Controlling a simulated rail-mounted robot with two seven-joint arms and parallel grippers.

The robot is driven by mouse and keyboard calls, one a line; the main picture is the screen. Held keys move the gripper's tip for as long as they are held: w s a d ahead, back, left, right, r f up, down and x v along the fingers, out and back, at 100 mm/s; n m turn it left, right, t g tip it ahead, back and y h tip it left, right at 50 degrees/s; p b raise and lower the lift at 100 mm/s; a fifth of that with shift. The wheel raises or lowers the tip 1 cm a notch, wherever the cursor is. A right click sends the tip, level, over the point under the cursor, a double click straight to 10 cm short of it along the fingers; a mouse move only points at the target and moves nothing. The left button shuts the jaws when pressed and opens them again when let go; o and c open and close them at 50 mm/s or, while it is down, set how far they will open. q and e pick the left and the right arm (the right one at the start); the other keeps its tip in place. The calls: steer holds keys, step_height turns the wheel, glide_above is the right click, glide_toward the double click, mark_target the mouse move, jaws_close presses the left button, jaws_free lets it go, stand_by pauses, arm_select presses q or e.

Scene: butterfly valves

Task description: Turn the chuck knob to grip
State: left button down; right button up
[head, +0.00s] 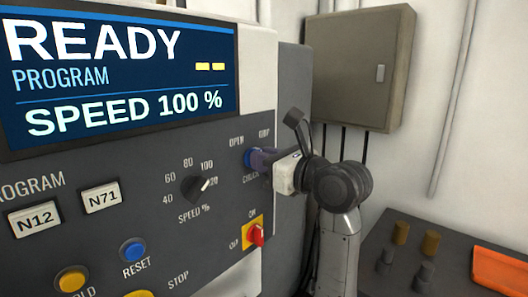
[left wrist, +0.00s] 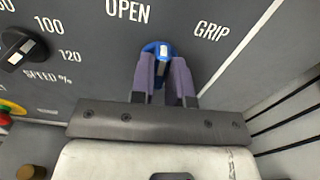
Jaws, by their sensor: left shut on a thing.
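The chuck knob is blue with a white mark and sits on the grey control panel, in the head view (head: 247,158) and at upper middle of the left wrist view (left wrist: 157,47). The OPEN label (left wrist: 128,10) is up and left of it; the GRIP label (left wrist: 212,30) is to its right. The white mark appears to lie between the two labels. My left gripper (left wrist: 164,72) has its two purple fingers on either side of the knob, shut on it; it also shows in the head view (head: 262,160). The fingers hide part of the knob. My right gripper is not in view.
The black speed knob (head: 195,188) and the red-on-yellow switch (head: 256,235) are close by on the panel. A grey wall box (head: 360,65) hangs behind. A dark table (head: 440,245) with small cylinders and an orange tray (head: 500,268) is at lower right.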

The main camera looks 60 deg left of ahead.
arm_select(q)
steer(key=shift+w+m+p, duration=0.15)
steer(key=shift+m+p, duration=1.85)
steer(key=shift+m, duration=1.3)
steer(key=c, duration=1.1)
jaws_free()
steer(key=v, duration=1.3)
steer(key=shift+w+d+p, duration=0.2)
steer(key=shift+d+p, duration=0.15)
